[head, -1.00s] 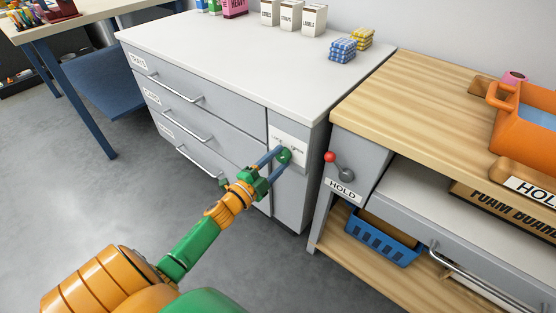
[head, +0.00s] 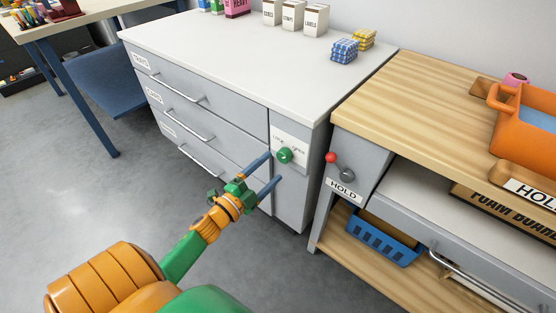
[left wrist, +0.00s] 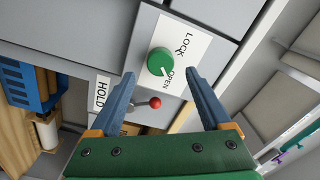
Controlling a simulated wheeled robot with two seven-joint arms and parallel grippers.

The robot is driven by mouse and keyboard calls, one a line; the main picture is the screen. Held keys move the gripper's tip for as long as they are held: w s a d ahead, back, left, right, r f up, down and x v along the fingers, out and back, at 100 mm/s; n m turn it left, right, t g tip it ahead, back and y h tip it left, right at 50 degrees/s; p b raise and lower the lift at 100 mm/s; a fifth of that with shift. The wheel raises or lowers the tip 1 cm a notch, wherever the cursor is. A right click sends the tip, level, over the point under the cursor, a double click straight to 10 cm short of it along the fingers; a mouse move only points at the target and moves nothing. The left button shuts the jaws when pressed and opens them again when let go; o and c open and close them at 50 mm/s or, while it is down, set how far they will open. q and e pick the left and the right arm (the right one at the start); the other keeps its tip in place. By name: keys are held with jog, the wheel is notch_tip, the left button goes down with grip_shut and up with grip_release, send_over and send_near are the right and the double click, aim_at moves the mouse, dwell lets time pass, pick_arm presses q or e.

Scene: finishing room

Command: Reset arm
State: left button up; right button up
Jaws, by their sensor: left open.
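My left gripper (head: 273,169) is open and empty in front of the grey drawer cabinet (head: 290,205). Its blue fingers stand apart, just short of a green round knob (head: 285,155) on the cabinet's white label plate. In the left wrist view the knob (left wrist: 160,61) sits beyond and between the open fingers (left wrist: 163,85), clear of both. The plate there reads LOCK and OPEN, and the knob's pale mark points toward OPEN. My right gripper does not show.
A wooden bench (head: 400,90) stands to the right, with a red-tipped lever (head: 338,165) above a HOLD label. A blue basket (head: 383,238) sits on its lower shelf. The cabinet's drawers (head: 190,105) are shut. Open floor (head: 80,200) lies to the left.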

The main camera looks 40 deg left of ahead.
pick_arm(q)
jog(key=shift+s+a+f, duration=0.1)
jog(key=shift+s, duration=1.15)
